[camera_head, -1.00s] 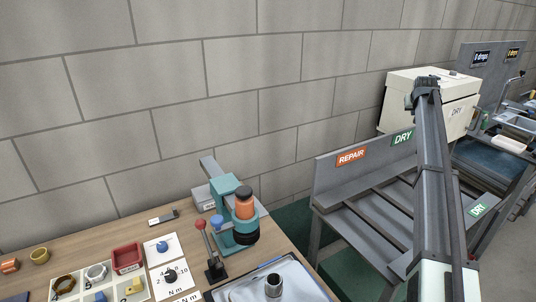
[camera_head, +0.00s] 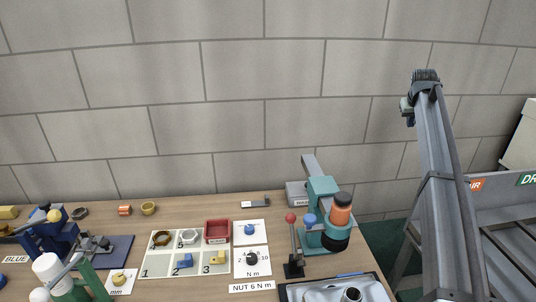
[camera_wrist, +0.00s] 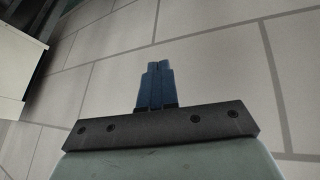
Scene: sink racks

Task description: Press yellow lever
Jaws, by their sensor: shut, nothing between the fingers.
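A lever with a yellow ball top (camera_head: 54,215) stands on a blue device (camera_head: 62,236) at the far left of the bench in the head view. A small yellow knob (camera_head: 119,278) sits on a white card nearby. My gripper shows in the wrist view (camera_wrist: 157,68) with its blue fingers together and nothing between them, against the block wall. In the head view my arm rises at the right, far from the yellow-topped lever. The wrist view does not show the lever.
A red-topped lever (camera_head: 291,218) stands beside a teal press (camera_head: 320,205) at the right of the wooden bench (camera_head: 190,204). A red bin (camera_head: 217,231), numbered mat (camera_head: 164,267) and metal tray (camera_head: 378,292) lie between or near.

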